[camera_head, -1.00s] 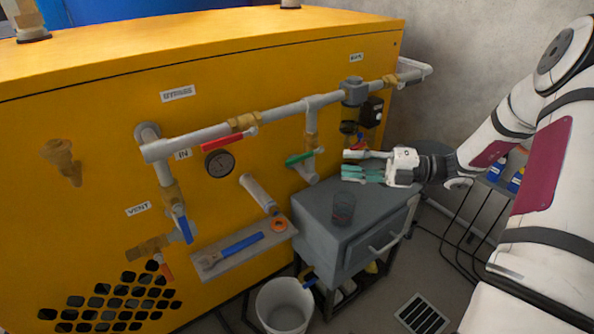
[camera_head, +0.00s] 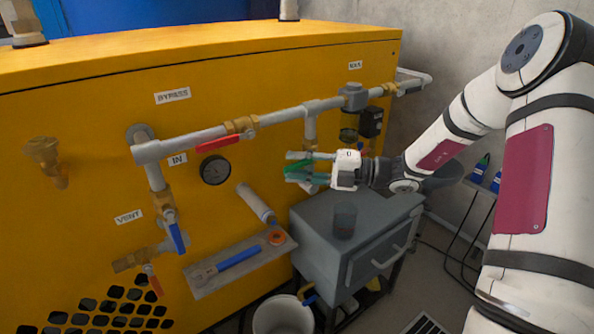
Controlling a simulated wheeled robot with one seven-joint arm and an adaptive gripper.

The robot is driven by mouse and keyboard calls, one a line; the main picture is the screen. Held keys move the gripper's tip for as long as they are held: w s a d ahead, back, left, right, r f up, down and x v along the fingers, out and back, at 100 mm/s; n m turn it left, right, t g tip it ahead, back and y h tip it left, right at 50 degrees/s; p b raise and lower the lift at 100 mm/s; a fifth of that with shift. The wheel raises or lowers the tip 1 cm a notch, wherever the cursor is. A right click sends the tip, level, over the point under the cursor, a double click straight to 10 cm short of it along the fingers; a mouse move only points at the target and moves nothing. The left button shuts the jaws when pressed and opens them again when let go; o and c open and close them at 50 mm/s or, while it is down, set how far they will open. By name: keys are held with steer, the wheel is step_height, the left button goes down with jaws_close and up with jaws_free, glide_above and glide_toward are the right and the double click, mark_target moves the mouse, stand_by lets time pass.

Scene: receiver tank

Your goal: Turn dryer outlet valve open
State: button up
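A valve with a green lever (camera_head: 298,167) sits on the lower branch of the grey pipework, on the yellow cabinet front. No readable label names it as the dryer outlet. My gripper (camera_head: 296,167) points left at this lever. The fingers hide part of the lever and valve body. Another brass valve (camera_head: 389,88) is at the right end of the top pipe; its handle is not clear.
A blue-handled valve (camera_head: 176,236) is lower left. A grey cabinet (camera_head: 335,250) with a glass (camera_head: 344,221) stands below my gripper.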

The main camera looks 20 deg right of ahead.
steer(key=shift+w+a, duration=0.1)
steer(key=shift+a, duration=0.1)
jaws_close()
